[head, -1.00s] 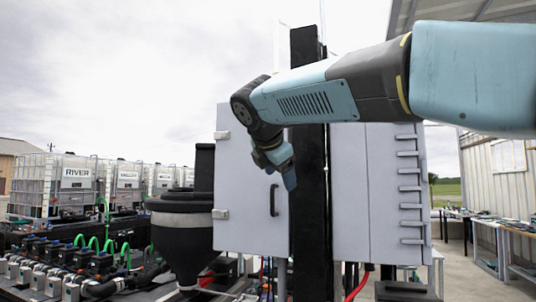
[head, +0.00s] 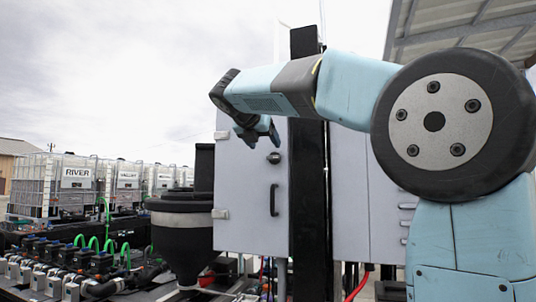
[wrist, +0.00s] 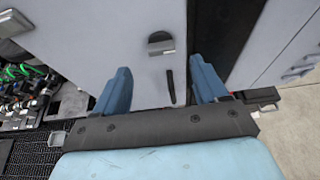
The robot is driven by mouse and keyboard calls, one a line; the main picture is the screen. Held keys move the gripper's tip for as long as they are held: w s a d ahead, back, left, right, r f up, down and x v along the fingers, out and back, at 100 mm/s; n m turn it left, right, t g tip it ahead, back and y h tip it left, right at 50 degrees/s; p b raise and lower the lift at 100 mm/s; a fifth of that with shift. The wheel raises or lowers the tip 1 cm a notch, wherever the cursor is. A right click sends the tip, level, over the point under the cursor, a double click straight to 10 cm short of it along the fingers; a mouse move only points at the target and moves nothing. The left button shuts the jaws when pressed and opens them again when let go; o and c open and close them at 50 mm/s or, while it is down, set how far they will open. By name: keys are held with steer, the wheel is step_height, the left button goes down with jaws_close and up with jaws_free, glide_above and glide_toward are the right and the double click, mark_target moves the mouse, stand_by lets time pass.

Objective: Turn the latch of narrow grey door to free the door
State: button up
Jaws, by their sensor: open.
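The narrow grey door (head: 245,215) is closed flat on its cabinet, with hinges on its left edge. A dark vertical handle (head: 274,200) sits below the latch and also shows in the wrist view (wrist: 171,87). My gripper (head: 260,138) is up and to the left of the latch in the head view. In the wrist view its blue fingers (wrist: 162,85) are open and empty, apart from latch and handle.
A black post (head: 308,170) stands right of the door, with a wider grey cabinet (head: 350,200) beyond it. A black hopper (head: 180,235) stands close on the left. White tanks (head: 75,185) and green-hosed pumps (head: 90,255) lie farther left.

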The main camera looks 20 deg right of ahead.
mark_target(272, 155)
steer(key=x, duration=0.7)
steer(key=shift+c, duration=0.4)
steer(key=c, duration=0.9)
steer(key=shift+a, duration=0.1)
steer(key=shift+c, duration=0.3)
steer(key=shift+r, duration=0.1)
